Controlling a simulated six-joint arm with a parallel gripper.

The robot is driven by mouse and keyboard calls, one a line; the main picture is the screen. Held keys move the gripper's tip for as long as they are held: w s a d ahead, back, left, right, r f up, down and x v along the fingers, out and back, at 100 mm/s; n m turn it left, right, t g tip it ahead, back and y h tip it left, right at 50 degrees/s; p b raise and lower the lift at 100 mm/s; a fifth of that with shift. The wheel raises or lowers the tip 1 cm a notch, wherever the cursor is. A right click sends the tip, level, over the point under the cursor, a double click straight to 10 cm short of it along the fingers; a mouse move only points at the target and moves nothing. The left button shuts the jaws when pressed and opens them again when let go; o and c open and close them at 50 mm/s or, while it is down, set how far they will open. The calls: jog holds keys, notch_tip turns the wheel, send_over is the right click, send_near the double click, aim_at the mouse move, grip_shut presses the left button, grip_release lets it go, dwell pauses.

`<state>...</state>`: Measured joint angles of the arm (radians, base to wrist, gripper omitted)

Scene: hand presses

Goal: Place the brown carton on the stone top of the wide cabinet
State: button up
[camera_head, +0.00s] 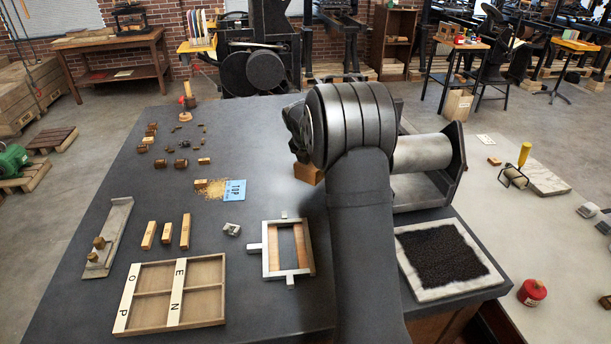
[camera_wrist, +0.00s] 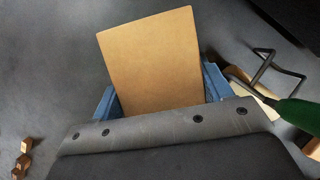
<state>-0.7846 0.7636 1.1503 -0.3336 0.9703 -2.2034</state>
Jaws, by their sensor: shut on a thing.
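The brown carton (camera_wrist: 152,62) stands out between the blue fingers of my gripper (camera_wrist: 162,103) in the wrist view. The gripper is shut on it. In the head view only a small brown part of the carton (camera_head: 308,173) shows below my wrist, and my arm hides the fingers. The carton is over the dark grey stone-like top (camera_head: 225,125) of the wide cabinet, which also fills the wrist view's background (camera_wrist: 50,60). I cannot tell whether the carton's underside touches the top.
Small wooden blocks (camera_head: 181,163) and a blue card (camera_head: 235,190) lie left of the carton. A wooden tray (camera_head: 223,290) and a metal frame (camera_head: 310,248) lie nearer. A roller press (camera_head: 425,165) stands right. A green handle (camera_wrist: 300,112) is close by in the wrist view.

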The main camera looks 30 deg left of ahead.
jog(key=shift+f, duration=2.65)
jog(key=shift+f, duration=0.15)
jog(key=o, duration=1.1)
jog(key=v, duration=1.2)
